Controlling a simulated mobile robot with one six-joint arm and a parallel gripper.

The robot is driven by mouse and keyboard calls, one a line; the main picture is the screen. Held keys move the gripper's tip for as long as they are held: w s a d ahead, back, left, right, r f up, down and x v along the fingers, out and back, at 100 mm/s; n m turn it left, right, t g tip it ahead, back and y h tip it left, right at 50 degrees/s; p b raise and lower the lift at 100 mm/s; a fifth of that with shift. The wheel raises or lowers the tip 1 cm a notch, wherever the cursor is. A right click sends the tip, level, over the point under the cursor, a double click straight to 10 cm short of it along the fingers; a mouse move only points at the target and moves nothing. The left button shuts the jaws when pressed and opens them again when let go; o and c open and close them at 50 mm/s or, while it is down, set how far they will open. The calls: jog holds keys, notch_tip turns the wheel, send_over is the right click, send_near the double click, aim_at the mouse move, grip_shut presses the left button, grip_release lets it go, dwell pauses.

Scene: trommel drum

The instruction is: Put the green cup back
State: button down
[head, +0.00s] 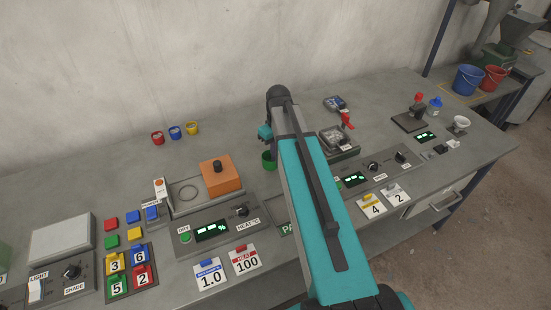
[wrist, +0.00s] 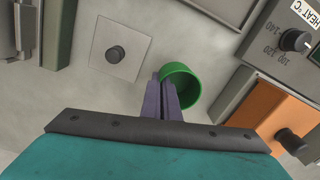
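The green cup (head: 267,161) is at mid-bench in the head view, partly hidden by my arm. In the wrist view the green cup (wrist: 188,74) shows its open mouth, at the tips of my fingers. My gripper (wrist: 164,82) has its two purple fingers close together, and they look shut on the cup's near wall. In the head view my gripper (head: 272,149) points down at the cup. I cannot tell whether the cup's base touches the bench.
Small red (head: 157,138), blue (head: 175,132) and yellow (head: 192,128) cups stand in a row at the back left, with clear bench around them. An orange block (head: 221,178) with a black knob stands left of the green cup. A pale plate with a dark knob (wrist: 115,54) lies nearby.

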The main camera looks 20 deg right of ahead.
jog(key=shift+w, duration=0.4)
jog(key=shift+f, duration=0.1)
jog(key=shift+f+p, duration=0.8)
jog(key=shift+f, duration=0.9)
jog(key=shift+f, duration=0.1)
jog(key=c, duration=2.5)
grip_release()
jog(key=o, duration=0.5)
jog(key=shift+c, duration=0.2)
jog(key=shift+r, duration=0.2)
